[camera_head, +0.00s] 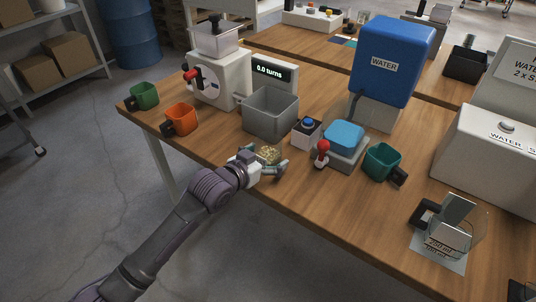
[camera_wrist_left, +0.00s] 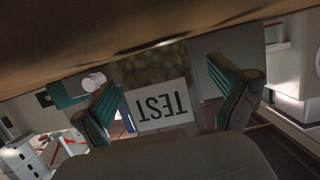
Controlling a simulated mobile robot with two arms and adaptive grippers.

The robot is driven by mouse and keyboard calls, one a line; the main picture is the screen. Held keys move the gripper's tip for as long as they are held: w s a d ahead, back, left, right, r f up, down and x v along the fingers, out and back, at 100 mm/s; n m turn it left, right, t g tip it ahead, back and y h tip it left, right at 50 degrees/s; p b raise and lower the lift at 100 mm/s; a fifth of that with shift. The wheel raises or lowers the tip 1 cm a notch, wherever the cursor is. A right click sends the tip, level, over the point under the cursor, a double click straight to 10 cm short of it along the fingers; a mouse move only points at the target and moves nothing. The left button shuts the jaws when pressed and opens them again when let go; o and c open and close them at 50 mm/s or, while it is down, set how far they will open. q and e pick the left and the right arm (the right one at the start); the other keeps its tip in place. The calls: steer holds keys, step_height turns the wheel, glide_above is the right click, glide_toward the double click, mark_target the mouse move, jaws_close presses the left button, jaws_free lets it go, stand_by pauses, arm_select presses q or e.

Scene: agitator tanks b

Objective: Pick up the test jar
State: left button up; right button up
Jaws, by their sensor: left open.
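The test jar (camera_head: 268,153) stands near the front edge of the wooden table, in front of the grey bin. It is small and holds yellowish-brown grains. In the left wrist view the test jar (camera_wrist_left: 163,108) shows a white label reading TEST, upside down. My left gripper (camera_head: 264,161) is at the jar, with one finger on each side of it. In the wrist view the open fingers (camera_wrist_left: 166,90) have the jar between them, with visible space at the sides. Whether a fingertip touches it cannot be told. My right gripper is not in view.
The grey bin (camera_head: 270,112) stands close behind the jar. A blue-button box (camera_head: 307,131) and a blue-topped device with a red lever (camera_head: 343,142) stand to its right. Orange (camera_head: 181,119), green (camera_head: 145,95) and teal (camera_head: 382,161) scoops and a clear jug (camera_head: 462,232) are also on the table.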

mark_target(274, 140)
arm_select(q)
steer(key=shift+w+d+f, duration=0.1)
steer(key=shift+w+d, duration=0.05)
steer(key=c, duration=1.3)
steer(key=shift+r, duration=0.2)
steer(key=shift+c, duration=0.2)
steer(key=shift+r, duration=2)
steer(key=s+d+r, duration=0.6)
steer(key=d, duration=0.4)
steer(key=shift+r, duration=0.35)
